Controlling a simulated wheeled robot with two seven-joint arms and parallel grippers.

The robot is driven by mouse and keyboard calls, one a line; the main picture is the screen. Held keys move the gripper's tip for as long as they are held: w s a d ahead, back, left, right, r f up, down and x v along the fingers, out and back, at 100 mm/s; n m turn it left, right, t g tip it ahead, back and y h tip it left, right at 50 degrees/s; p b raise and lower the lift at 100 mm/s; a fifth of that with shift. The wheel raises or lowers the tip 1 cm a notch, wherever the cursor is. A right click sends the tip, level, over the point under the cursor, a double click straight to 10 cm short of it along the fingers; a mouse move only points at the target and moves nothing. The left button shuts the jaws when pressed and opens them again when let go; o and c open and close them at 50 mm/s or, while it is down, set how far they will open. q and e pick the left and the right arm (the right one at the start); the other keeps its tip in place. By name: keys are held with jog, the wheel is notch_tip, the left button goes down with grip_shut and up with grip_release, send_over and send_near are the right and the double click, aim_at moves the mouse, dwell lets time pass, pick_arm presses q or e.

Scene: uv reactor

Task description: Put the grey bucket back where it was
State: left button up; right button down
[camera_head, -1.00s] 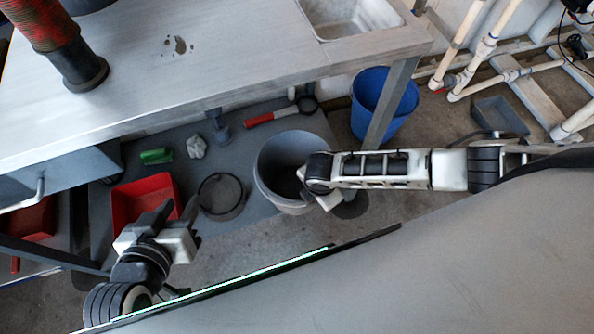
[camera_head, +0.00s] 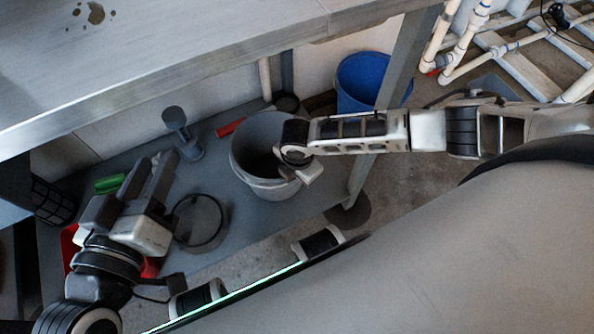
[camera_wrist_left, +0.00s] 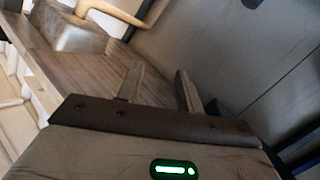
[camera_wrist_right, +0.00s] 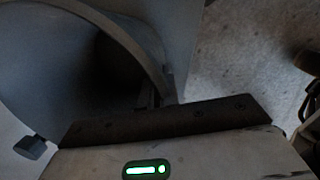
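The grey bucket (camera_head: 242,165) is upright over the grey lower shelf under the bench in the head view. I cannot tell whether its base touches the shelf. My right gripper (camera_head: 285,165) is at its right rim, with the fingertips mostly hidden inside the mouth. In the right wrist view the bucket (camera_wrist_right: 40,70) fills the upper left, and its rim runs down to the fingers (camera_wrist_right: 155,95), which appear shut on it. My left gripper (camera_head: 150,178) is empty and open left of the bucket; its two fingers (camera_wrist_left: 158,85) stand apart in the left wrist view.
A dark ring (camera_head: 199,222) lies on the shelf (camera_head: 225,265) left of the bucket. A grey post-like fitting (camera_head: 184,135) and a red-handled tool (camera_head: 229,128) are behind. A blue bucket (camera_head: 362,80) stands beyond the table leg (camera_head: 400,65). The bench top (camera_head: 200,50) overhangs the shelf.

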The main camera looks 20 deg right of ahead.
notch_tip(320, 180, down, 3)
jog(key=shift+w+b, duration=0.1)
jog(key=shift+b, duration=0.95)
jog(key=shift+f, duration=0.15)
pick_arm(q)
jog(key=shift+w+d+r+t+h, duration=0.15)
jog(key=shift+w+r+t+h, duration=0.15)
jog(key=shift+r, duration=0.2)
jog(key=shift+w+d+r+t+h, duration=0.1)
jog(key=shift+w+r+t+h, duration=0.1)
jog(key=shift+r+t+h, duration=0.25)
pick_arm(e)
jog(key=shift+f, duration=0.1)
jog(key=c, duration=1.6)
grip_release()
jog(key=shift+c, duration=0.2)
pick_arm(q)
jog(key=shift+w+r, duration=0.1)
